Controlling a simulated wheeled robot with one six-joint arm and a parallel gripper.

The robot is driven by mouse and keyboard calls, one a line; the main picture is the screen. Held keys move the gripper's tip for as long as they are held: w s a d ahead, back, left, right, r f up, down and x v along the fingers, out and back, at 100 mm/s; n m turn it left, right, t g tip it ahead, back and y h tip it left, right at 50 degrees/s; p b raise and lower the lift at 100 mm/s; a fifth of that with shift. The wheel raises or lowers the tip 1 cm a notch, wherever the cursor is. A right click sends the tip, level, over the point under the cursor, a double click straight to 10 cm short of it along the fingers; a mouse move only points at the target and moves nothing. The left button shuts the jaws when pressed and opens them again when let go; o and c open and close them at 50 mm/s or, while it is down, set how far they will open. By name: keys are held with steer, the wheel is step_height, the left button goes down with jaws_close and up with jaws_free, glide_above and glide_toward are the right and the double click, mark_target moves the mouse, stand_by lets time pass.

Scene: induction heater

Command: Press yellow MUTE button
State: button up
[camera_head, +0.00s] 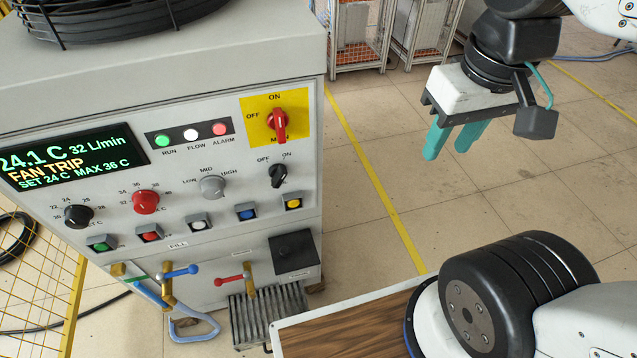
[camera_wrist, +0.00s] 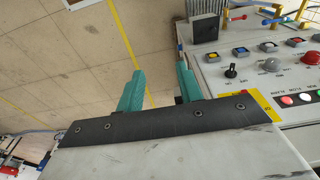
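The yellow button (camera_head: 293,203) is the rightmost in the lower row of square push buttons on the grey heater cabinet's front panel. In the wrist view it is the leftmost button of the row (camera_wrist: 212,56). Its label is too small to read. My gripper (camera_head: 449,153) has two teal fingers. They are spread a little apart with nothing between them, also in the wrist view (camera_wrist: 160,72). My gripper hangs in free air to the right of the cabinet, clear of the panel and not touching the button.
A blue button (camera_head: 247,211) sits just left of the yellow one, and a black rotary switch (camera_head: 277,176) above it. A red switch (camera_head: 277,122) on a yellow plate is higher. A black box (camera_head: 293,254) juts below. The display (camera_head: 70,157) reads FAN TRIP. A wooden tabletop (camera_head: 345,335) lies in front.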

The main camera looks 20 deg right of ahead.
steer(key=shift+w+d, duration=0.2)
jaws_close()
stand_by(1.6)
